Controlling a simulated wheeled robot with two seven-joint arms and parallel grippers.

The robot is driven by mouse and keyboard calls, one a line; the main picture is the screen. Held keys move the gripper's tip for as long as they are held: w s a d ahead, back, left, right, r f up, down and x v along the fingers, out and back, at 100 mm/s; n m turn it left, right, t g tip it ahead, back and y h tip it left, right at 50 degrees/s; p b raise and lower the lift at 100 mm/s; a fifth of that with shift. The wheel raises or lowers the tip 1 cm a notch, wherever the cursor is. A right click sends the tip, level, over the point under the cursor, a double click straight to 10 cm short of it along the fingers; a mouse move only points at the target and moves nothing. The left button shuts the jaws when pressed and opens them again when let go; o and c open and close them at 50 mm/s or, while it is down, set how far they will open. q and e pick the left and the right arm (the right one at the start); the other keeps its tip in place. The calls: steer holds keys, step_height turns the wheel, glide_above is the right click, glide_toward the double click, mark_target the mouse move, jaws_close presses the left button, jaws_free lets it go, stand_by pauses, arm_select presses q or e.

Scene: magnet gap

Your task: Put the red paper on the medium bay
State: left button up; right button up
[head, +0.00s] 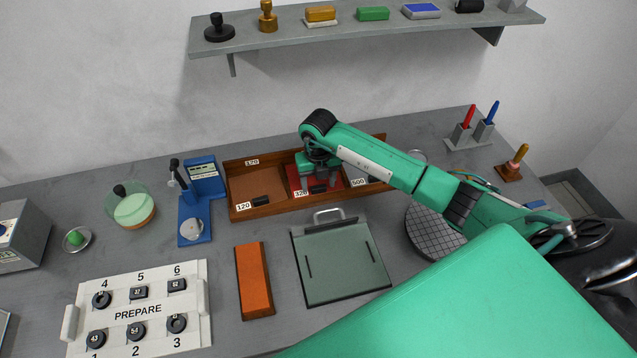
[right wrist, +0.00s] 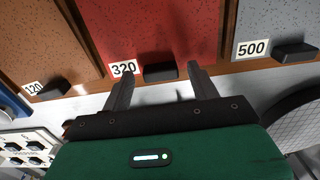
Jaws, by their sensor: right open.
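The red paper (head: 293,179) lies flat in the middle bay of a wooden tray (head: 285,209), the bay labelled 320. It also shows in the right wrist view (right wrist: 150,32), with a black tab (right wrist: 160,71) at its front edge. My right gripper (head: 319,182) is over this bay, pointing down, and hides part of the paper. In the right wrist view its open fingers (right wrist: 161,73) stand on either side of the black tab, with nothing between them held. Whether they touch the tab I cannot tell. My left gripper is not in view.
The left bay, labelled 120, holds a brown sheet (right wrist: 35,40); the right bay, labelled 500, a grey one (right wrist: 275,15). In front are an orange block (head: 253,280) and a green-grey plate with a handle (head: 340,262). A blue device (head: 197,205) stands left of the tray.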

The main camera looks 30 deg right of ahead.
step_height(320, 180, up, 11)
steer(key=b, duration=0.3)
stand_by(0.5)
